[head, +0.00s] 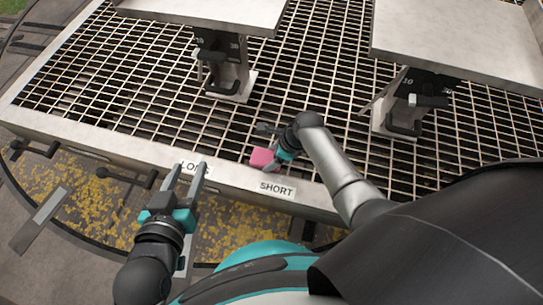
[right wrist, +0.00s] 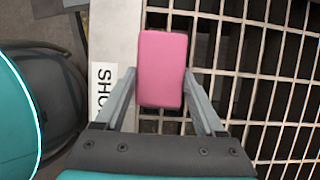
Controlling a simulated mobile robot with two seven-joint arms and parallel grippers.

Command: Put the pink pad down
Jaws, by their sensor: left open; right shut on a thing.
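The pink pad (head: 262,157) is a small block near the front edge of the grating in the head view. In the right wrist view the pink pad (right wrist: 161,68) sits between the two fingers of my right gripper (right wrist: 160,88), which is shut on it. My right gripper also shows in the head view (head: 270,160), just behind the SHORT label (head: 277,189). Whether the pad touches the surface below is hard to tell. My left gripper (head: 187,181) is open and empty, by the LONG label (head: 194,168), which its fingers partly cover.
The metal grating (head: 110,75) has open square holes and a pale front rim (head: 120,146). Two grey plates on stands, left (head: 215,10) and right (head: 460,40), rise behind. A lever handle (head: 125,174) sticks out below the rim. Grating left of the pad is free.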

